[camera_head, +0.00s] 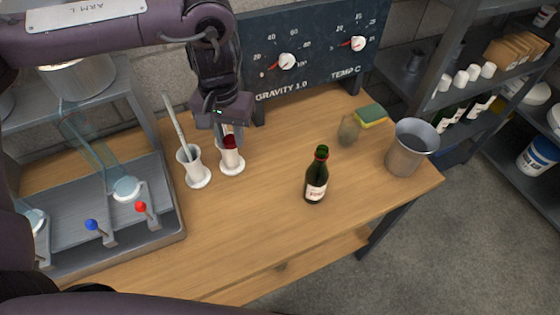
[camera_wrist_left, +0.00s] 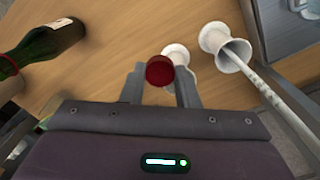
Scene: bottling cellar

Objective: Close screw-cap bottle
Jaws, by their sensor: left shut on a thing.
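A green bottle (camera_head: 316,187) with a pale label stands upright on the wooden table; its bare neck points up. It also shows at the upper left of the left wrist view (camera_wrist_left: 38,45). My left gripper (camera_head: 230,139) is shut on a red screw cap (camera_head: 229,143), seen between its fingers in the left wrist view (camera_wrist_left: 159,70). The cap is at or just above the mouth of a white flared holder (camera_head: 232,160); I cannot tell whether they touch. The gripper is left of and behind the bottle. My right gripper is out of view.
A second white holder (camera_head: 194,170) with a white stick stands left of the first. A metal tray with levers (camera_head: 165,232) is at the left. A small jar (camera_head: 349,131), a sponge (camera_head: 371,116) and a metal bucket (camera_head: 410,150) stand at the right. The front table is clear.

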